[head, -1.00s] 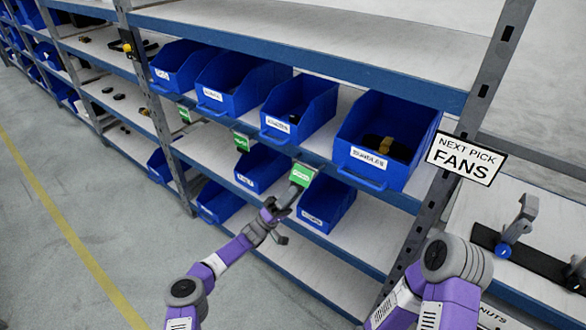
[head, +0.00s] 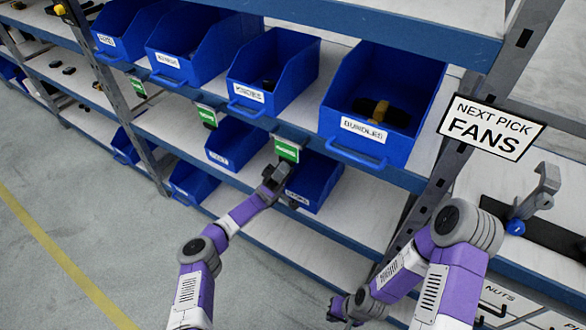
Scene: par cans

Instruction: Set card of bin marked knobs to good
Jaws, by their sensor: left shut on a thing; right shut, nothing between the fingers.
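My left gripper (head: 278,172) reaches up to a green card (head: 287,150) on the blue front edge of the shelf and is shut on its lower part. This card hangs just above a lower blue bin (head: 322,178), whose small label I cannot read for sure. Two more green cards hang further left on the same edge, one mid-shelf (head: 207,115) and one near the post (head: 138,87). My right gripper (head: 340,307) is shut and empty, low in front of the lower shelf.
A blue bin marked bundles (head: 362,152) stands on the upper shelf, with several blue bins to its left. A "Next pick fans" sign (head: 491,127) is by the right post (head: 478,120). Grey floor (head: 110,210) lies open at left.

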